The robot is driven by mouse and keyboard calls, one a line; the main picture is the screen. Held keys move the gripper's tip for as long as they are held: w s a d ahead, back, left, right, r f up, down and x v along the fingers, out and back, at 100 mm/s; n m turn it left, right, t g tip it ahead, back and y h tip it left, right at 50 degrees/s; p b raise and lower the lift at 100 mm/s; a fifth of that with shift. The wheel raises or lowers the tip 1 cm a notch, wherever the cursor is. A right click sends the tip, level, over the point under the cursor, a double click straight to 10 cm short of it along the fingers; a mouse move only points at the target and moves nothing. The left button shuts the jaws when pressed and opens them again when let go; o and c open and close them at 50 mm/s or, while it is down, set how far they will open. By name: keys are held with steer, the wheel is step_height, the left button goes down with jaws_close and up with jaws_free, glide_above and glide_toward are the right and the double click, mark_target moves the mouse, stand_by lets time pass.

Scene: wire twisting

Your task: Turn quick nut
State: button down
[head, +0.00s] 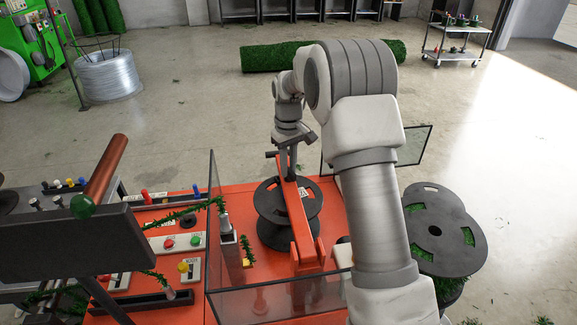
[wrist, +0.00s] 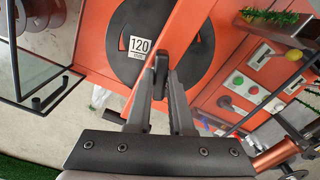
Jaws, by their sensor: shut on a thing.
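The quick nut seems to be the small dark piece (wrist: 161,68) between my fingertips in the wrist view; most of it is hidden by the fingers. My gripper (wrist: 160,80) is shut on it, in front of an orange bar (wrist: 182,35). In the head view my gripper (head: 291,168) reaches down to the upper end of the orange bar (head: 301,225), and the nut cannot be made out clearly there. Behind the bar is a black spool (head: 270,228), which also shows in the wrist view (wrist: 125,30) beside a white label reading 120.
Clear guard panels (head: 215,225) surround the orange machine bed. A control panel with red and green buttons (head: 183,240) and green tinsel wire lie to the left. A black reel (head: 440,228) stands at right. An open glass door (head: 412,146) stands behind.

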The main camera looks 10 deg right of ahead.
steer(key=m, duration=0.5)
steer(key=shift+m, duration=0.3)
steer(key=m, duration=0.5)
steer(key=shift+p, duration=0.3)
steer(key=shift+m, duration=0.3)
steer(key=c, duration=0.8)
jaws_free()
step_height(320, 180, up, 18)
steer(key=shift+f, duration=0.25)
